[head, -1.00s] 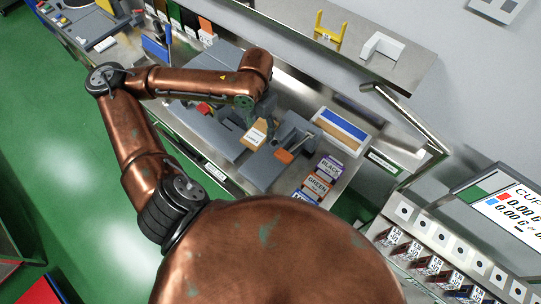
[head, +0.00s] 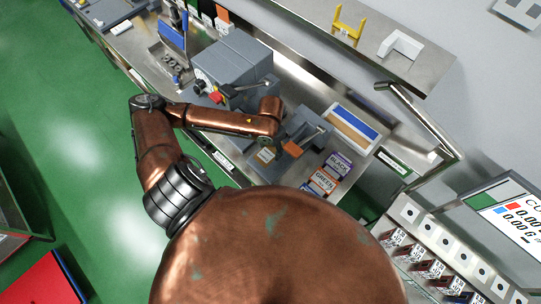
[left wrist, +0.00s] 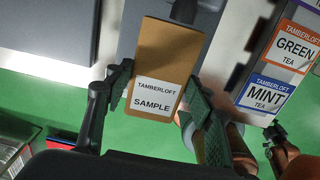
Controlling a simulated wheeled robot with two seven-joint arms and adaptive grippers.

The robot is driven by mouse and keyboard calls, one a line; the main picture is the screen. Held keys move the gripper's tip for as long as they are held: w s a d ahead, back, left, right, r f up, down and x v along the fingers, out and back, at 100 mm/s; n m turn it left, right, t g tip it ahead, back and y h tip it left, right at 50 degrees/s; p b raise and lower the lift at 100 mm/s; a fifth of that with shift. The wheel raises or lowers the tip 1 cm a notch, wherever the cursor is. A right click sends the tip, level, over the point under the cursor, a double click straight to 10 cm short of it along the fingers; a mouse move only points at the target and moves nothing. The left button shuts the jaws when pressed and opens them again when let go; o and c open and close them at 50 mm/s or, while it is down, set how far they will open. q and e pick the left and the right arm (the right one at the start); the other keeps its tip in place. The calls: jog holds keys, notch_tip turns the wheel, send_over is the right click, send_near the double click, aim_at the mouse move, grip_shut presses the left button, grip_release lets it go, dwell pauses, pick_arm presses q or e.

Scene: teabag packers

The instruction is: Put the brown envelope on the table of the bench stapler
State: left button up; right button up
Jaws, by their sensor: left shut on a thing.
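The brown envelope (left wrist: 165,50), with a white sample label, is held between the fingers of my left gripper (left wrist: 158,110) in the left wrist view. In the head view its label (head: 266,155) shows just below the end of my left arm, and my left gripper (head: 271,143) is mostly hidden by that arm. The bench stapler (head: 307,132) is grey with an orange part, right beside the gripper. In the left wrist view the envelope's far end overlaps the stapler's grey table (left wrist: 134,30), close to a dark stapler part (left wrist: 184,10). Whether it touches the table cannot be told.
Tea boxes labelled black, green and mint (left wrist: 265,92) stand right of the stapler. A grey machine (head: 235,62) with a red knob stands to the left. A tray with a blue strip (head: 352,124) lies behind. A dark jointed part (left wrist: 275,133) on copper shows at lower right.

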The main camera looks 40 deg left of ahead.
aim_at(270, 156)
pick_arm(q)
jog(key=shift+f, duration=3.35)
jog(key=o, duration=0.9)
jog(key=shift+f, duration=0.1)
jog(key=shift+r, duration=3.9)
